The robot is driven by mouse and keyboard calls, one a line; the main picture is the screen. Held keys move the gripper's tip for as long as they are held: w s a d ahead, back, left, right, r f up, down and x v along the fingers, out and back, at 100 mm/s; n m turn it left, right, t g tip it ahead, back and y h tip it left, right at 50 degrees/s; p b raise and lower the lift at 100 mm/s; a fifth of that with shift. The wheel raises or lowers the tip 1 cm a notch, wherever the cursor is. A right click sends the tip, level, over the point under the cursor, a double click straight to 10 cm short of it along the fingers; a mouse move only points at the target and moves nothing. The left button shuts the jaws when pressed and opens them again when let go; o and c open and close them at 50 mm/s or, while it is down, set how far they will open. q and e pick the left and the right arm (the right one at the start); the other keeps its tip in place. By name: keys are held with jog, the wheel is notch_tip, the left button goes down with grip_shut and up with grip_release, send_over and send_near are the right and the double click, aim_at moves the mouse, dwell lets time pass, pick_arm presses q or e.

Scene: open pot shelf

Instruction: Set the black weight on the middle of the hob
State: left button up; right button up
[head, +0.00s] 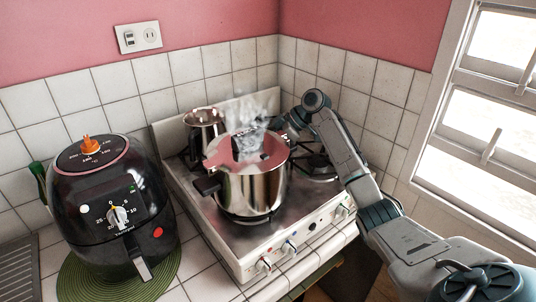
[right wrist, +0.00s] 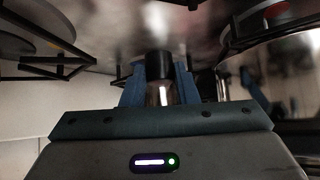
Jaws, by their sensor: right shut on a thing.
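In the right wrist view my right gripper (right wrist: 158,80) is shut on a short black cylinder, the black weight (right wrist: 158,66), which sits upright between the blue fingers. The metal hob surface shows beyond it; I cannot tell whether the weight touches it. In the head view the white hob (head: 308,226) stands against the tiled corner, and my right arm reaches over its right side to behind the big pot. There the pot and steam hide the fingertips and the weight. My left gripper is not in view.
A big steel pot (head: 252,188) with dark handles stands steaming at the hob's front. A smaller steel pot (head: 205,132) stands behind it. The rear right burner (head: 318,165) looks empty. A black air fryer (head: 115,200) stands on a green mat (head: 78,283) at the left.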

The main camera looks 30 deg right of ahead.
notch_tip(320, 180, down, 4)
jog(key=shift+r+p, duration=0.15)
jog(key=shift+p, duration=0.55)
jog(key=shift+f, duration=0.2)
jog(key=shift+f, duration=0.1)
jog(key=o, duration=1)
jog(key=b+v, duration=0.4)
jog(key=v, duration=0.8)
jog(key=shift+b, duration=0.35)
jog(key=shift+s, duration=0.1)
